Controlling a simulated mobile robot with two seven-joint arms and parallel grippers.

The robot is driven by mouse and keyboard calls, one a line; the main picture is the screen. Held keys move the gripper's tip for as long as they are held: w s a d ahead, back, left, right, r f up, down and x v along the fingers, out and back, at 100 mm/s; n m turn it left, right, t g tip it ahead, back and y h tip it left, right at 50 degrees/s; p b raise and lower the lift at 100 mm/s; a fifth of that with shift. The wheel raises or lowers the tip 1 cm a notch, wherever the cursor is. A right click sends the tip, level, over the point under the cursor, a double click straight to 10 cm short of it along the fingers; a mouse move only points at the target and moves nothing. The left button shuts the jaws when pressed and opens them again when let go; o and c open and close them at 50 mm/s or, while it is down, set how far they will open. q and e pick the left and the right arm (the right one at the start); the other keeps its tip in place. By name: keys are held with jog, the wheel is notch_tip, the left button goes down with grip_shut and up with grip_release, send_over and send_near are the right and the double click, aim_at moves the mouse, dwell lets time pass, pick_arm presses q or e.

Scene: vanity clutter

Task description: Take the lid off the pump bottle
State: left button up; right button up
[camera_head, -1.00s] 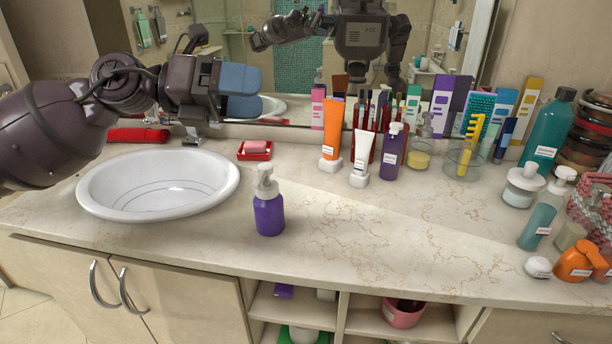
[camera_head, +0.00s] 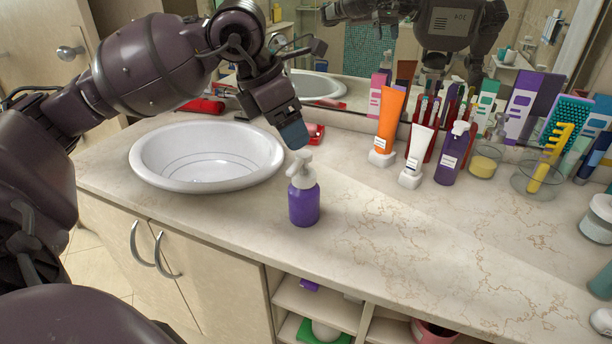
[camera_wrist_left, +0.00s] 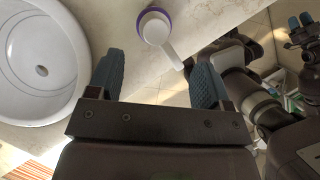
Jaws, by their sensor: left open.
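The purple pump bottle (camera_head: 304,203) stands upright on the counter, right of the sink, with its white pump lid (camera_head: 301,172) on top. In the left wrist view the white lid (camera_wrist_left: 156,30) is seen from above, with a purple rim around it and its spout pointing down and right. My left gripper (camera_head: 293,134) points down just above and behind the lid. It also shows in the left wrist view (camera_wrist_left: 158,82), with its blue fingers apart and nothing between them; the lid lies beyond the fingertips.
The white sink (camera_head: 150,181) is left of the bottle. A red soap dish (camera_head: 316,134) sits behind it. An orange tube (camera_head: 391,118), a white tube (camera_head: 418,148) and another purple pump bottle (camera_head: 453,157) stand to the right. The counter in front is clear.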

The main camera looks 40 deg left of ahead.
aim_at(305, 154)
pick_arm(q)
jog(key=shift+w+b+x, duration=0.1)
jog(key=shift+b+x, duration=0.15)
jog(key=shift+x, duration=1.6)
jog(key=shift+w+b+x, duration=0.15)
jog(key=shift+b+x, duration=0.05)
jog(key=shift+x, duration=1.7)
jog(key=shift+d+r, duration=0.1)
jog(key=shift+r, duration=0.05)
jog(key=c, duration=1.2)
